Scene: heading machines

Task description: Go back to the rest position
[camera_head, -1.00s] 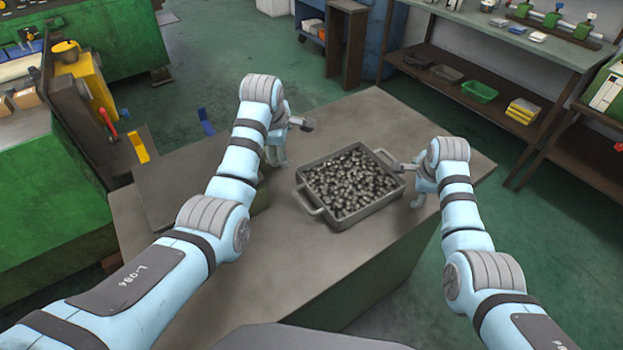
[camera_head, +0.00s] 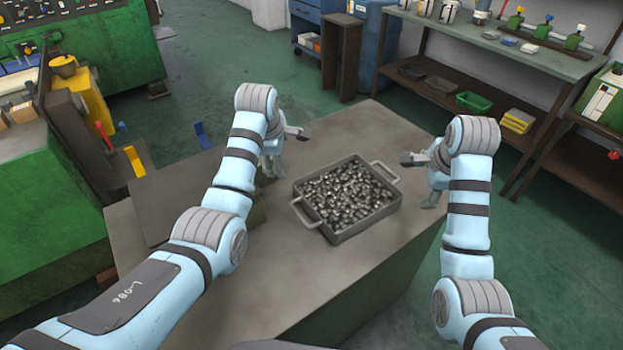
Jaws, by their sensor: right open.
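A grey metal tray (camera_head: 347,233) full of small shiny metal parts (camera_head: 345,194) sits on the grey table, with a handle at each end. My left gripper (camera_head: 272,170) is beyond the tray's left handle, apart from it. Its fingers are small and partly hidden by my arm, so its opening is unclear. My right gripper (camera_head: 432,198) is to the right of the tray, clear of the right handle. It is open and empty, with its fingers pointing down.
A green machine (camera_head: 50,205) with yellow and red parts stands at the left. A shelf bench (camera_head: 500,60) with small bins is at the back right. Green floor lies between them.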

